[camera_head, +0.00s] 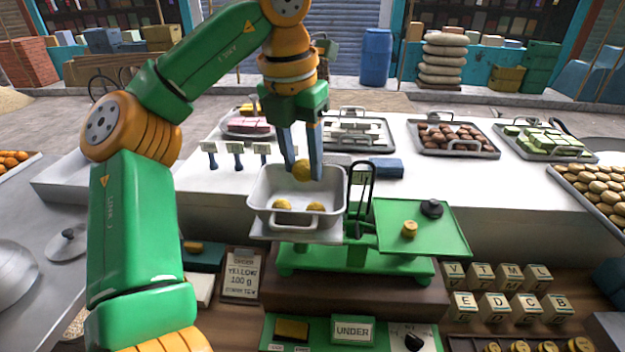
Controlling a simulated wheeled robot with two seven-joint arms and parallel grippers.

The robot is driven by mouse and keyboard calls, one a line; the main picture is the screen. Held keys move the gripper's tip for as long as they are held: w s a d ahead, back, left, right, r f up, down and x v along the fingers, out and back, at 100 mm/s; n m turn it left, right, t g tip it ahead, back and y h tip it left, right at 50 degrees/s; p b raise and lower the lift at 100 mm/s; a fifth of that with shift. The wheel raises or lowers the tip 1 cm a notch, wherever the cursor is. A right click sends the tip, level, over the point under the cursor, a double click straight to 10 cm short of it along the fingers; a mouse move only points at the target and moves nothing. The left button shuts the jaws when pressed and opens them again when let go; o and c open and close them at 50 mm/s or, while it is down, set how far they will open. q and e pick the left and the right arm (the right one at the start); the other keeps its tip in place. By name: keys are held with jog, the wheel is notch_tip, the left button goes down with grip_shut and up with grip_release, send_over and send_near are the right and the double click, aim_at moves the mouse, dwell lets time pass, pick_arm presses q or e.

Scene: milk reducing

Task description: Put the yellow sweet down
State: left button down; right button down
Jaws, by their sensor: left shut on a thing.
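My left gripper (302,172) points down over the white pan (262,213) of the balance scale and is shut on a round yellow sweet (301,171). The held sweet is at the pan's opening, above its floor. Two more yellow sweets, one on the left (282,206) and one on the right (316,208), lie in the pan. The scale's green plate (440,236) at the right bears a brass weight (409,229) and a dark weight (432,208). My right gripper is not in view.
An order card (242,274) reads yellow 100 g. A sign (352,331) below the scale reads UNDER. Trays of brown sweets (450,137) and green-white sweets (545,142) stand on the white counter behind. Lettered blocks (495,306) are at the lower right.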

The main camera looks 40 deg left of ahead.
pick_arm(q)
send_near(318, 198)
jog(key=shift+s+d+f, duration=0.15)
jog(key=shift+d+f, duration=0.1)
jog(key=shift+f, duration=0.45)
jog(key=f, duration=0.3)
jog(key=w+f, duration=0.1)
jog(key=shift+w+a+f, duration=0.1)
jog(key=shift+a+f, duration=0.05)
jog(key=shift+a, duration=0.2)
jog(key=shift+f, duration=0.4)
jog(key=c, duration=0.7)
grip_release()
jog(key=shift+r, duration=0.1)
notch_tip(318, 198, up, 12)
jog(key=s, duration=0.1)
jog(key=shift+s+d, duration=0.2)
jog(key=shift+s, duration=0.15)
dwell(0.4)
